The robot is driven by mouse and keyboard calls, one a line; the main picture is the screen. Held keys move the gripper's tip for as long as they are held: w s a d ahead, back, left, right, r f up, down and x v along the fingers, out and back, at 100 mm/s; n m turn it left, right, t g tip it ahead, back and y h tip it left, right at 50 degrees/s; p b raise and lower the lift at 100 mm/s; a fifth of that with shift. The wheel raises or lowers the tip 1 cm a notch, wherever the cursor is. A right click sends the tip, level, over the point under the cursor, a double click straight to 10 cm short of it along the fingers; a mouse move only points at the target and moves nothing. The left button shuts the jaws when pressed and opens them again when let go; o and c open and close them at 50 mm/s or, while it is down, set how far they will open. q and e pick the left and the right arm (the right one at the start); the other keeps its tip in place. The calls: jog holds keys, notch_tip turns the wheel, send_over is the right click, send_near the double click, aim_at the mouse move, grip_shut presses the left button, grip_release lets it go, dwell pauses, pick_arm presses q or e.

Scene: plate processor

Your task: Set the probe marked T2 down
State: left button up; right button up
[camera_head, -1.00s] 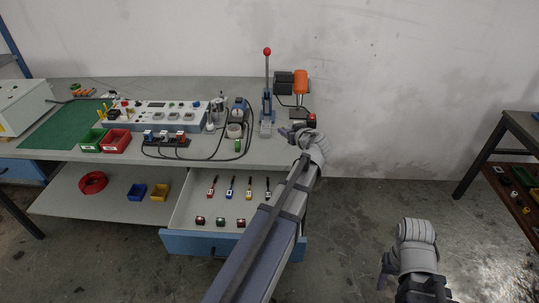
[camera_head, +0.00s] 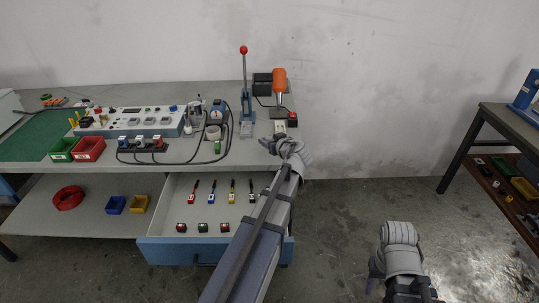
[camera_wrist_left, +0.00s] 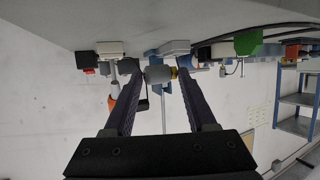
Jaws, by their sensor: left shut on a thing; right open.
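My left gripper (camera_head: 278,144) is at the table's front edge, right of the open drawer's probes and in front of the lever press. In the left wrist view its two fingers (camera_wrist_left: 158,82) are closed on a small grey cylindrical piece with a yellow band (camera_wrist_left: 155,74). I take this for the probe; no T2 marking is readable, and in the head view it is too small to make out. My right gripper (camera_head: 374,277) is open and empty over the floor at lower right.
The table (camera_head: 185,172) carries a lever press (camera_head: 246,100), an orange-handled tool (camera_head: 279,80), a control box (camera_head: 130,121), and green (camera_head: 61,150) and red (camera_head: 88,149) bins. The open drawer (camera_head: 215,258) holds several coloured probes.

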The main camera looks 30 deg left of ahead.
aim_at(270, 156)
pick_arm(q)
jog(key=shift+f+b, duration=2.25)
jog(key=shift+b, duration=0.05)
jog(key=shift+f, duration=0.25)
jog(key=o, duration=1.4)
jog(key=shift+r, duration=0.1)
